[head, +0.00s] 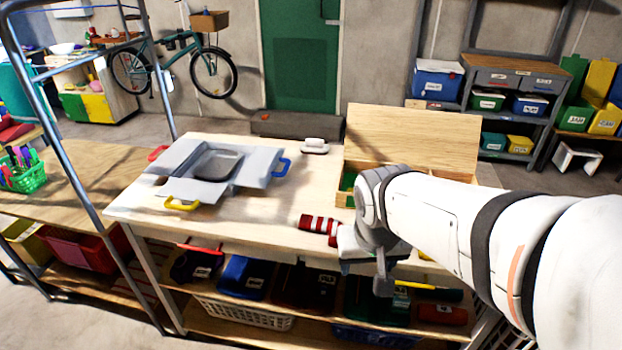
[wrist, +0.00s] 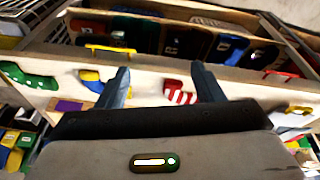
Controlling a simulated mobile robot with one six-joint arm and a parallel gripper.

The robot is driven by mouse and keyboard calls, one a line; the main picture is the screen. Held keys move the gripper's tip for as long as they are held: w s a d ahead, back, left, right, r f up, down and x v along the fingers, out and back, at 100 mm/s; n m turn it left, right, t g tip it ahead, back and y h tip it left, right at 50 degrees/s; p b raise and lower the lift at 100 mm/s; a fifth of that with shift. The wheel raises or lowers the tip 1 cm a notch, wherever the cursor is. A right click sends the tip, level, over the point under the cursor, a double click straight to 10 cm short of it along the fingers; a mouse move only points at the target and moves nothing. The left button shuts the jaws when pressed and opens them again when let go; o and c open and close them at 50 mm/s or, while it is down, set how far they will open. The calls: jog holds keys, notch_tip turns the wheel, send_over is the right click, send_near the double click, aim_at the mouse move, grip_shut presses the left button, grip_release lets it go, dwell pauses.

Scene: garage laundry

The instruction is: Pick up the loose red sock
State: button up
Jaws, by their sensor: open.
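The red sock, with white stripes, lies on the light wooden table (head: 125,203) near its front edge in the head view (head: 319,225). The wrist view shows the sock (wrist: 180,92) between my two fingers, closer to the right one. My gripper (head: 382,278) is at the table's front edge, just right of the sock in the head view. In the wrist view, my gripper (wrist: 160,72) is open with nothing held. I cannot tell how high the fingers are above the table.
A green sock (wrist: 28,80) and a blue-and-yellow sock (wrist: 97,79) lie left of my fingers in the wrist view. A grey folding board (head: 180,188) and a lidded wooden box (head: 410,130) occupy the table. Labelled bins (head: 245,275) stand underneath.

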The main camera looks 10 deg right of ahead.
jog(key=shift+o, duration=1.3)
jog(key=w+f+m+p, duration=0.1)
jog(key=w, duration=0.6)
jog(key=shift+d+h, duration=0.4)
jog(key=m+t+p, duration=0.1)
jog(key=m+p, duration=0.1)
jog(key=p, duration=0.1)
send_near(323, 230)
jog(key=s+d, duration=0.3)
jog(key=d, duration=0.1)
jog(key=b+x, duration=0.1)
jog(key=x, duration=0.7)
jog(key=shift+s+f, duration=0.15)
